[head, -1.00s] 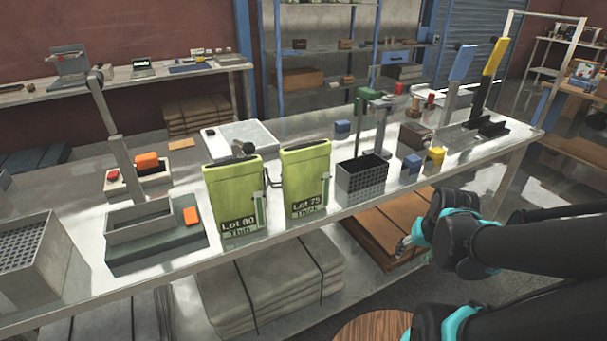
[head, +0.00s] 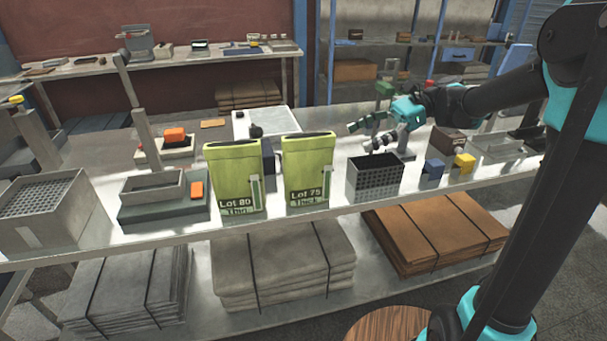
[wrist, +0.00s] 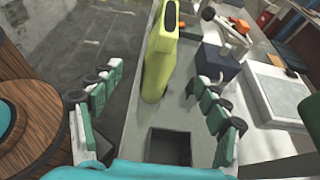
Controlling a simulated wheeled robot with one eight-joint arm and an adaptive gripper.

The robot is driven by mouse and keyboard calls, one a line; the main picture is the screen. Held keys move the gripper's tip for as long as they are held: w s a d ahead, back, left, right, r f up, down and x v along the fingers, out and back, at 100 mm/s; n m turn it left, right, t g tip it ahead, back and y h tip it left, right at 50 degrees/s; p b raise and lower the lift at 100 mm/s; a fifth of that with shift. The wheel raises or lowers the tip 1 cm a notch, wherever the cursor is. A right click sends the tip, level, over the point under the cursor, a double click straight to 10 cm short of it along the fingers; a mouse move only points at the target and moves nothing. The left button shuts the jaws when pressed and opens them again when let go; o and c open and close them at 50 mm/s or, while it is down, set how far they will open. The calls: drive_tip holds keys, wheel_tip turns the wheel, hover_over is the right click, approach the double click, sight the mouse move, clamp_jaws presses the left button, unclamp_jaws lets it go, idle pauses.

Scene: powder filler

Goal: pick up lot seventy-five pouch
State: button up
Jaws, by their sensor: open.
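The lot seventy-five pouch (head: 307,170) is yellow-green with a dark top and a label reading "Lot 75 Thick". It stands upright on the long bench. The similar "Lot 80 Thin" pouch (head: 234,178) stands to its left, with a gap between them. My gripper (head: 360,138) is open and empty, right of the lot 75 pouch and above the bench, apart from it. In the wrist view a yellow-green pouch (wrist: 159,58) shows ahead, between the spread fingers; its label is not readable there, but it appears to be lot 75.
A dark mesh-sided bin (head: 374,180) stands right of the lot 75 pouch, below my gripper. Blue (head: 432,170) and yellow (head: 465,162) blocks lie further right. A white-topped device (head: 262,122) and a dark blue box (wrist: 217,63) are behind the pouches.

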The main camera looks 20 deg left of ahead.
sight(309, 161)
drive_tip(key=x, duration=1.5)
drive_tip(key=shift+w+f, duration=0.1)
drive_tip(key=shift+f, duration=0.15)
drive_tip(key=c, duration=1.5)
drive_tip(key=shift+r, duration=0.1)
